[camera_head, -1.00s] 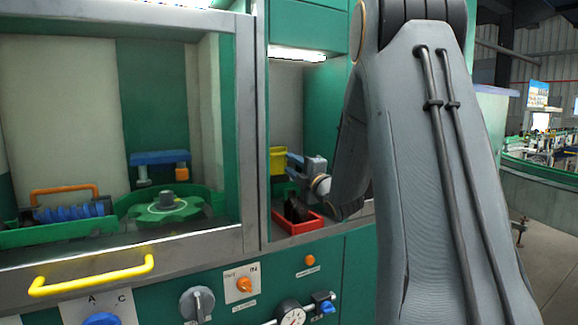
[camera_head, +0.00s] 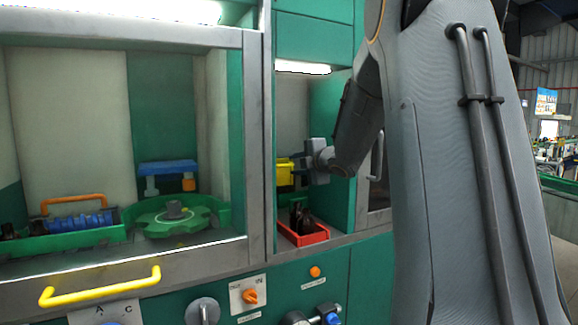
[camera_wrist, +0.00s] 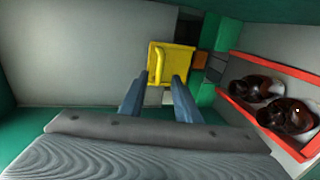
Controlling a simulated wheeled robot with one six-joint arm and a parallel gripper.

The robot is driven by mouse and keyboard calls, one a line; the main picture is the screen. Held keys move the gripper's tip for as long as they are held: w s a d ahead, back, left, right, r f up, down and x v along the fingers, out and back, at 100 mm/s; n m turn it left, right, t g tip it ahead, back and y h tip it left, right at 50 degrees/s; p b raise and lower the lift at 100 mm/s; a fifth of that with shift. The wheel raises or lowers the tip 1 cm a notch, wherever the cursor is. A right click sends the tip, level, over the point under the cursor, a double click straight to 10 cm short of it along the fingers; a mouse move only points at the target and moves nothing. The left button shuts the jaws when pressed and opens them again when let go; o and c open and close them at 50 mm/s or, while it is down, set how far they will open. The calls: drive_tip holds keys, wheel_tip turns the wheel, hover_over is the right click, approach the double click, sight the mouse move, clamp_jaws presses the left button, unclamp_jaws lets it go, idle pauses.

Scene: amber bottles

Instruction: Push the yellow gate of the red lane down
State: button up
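The yellow gate (camera_head: 285,171) is up, in the narrow right bay, above and behind the red lane (camera_head: 303,239). In the wrist view the gate (camera_wrist: 181,58) is a yellow plate with a raised handle, straight ahead of the fingers. The red lane (camera_wrist: 262,110) is at the right there, holding dark amber bottles (camera_wrist: 287,115). My gripper (camera_wrist: 158,82) is open, its two blue-grey fingers apart with nothing visible between them. In the head view my gripper (camera_head: 304,162) is close to the gate's right side. Whether it touches the gate cannot be told.
A green wall (camera_head: 330,130) bounds the bay on the right, and a grey post (camera_head: 258,140) on the left. The left bay holds a green star wheel (camera_head: 172,217) and a blue bracket (camera_head: 168,168). A yellow handle (camera_head: 100,288) juts out in front.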

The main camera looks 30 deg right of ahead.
sight(286, 166)
drive_tip(key=shift+p+x, duration=0.5)
drive_tip(key=shift+x, duration=2.15)
clamp_jaws()
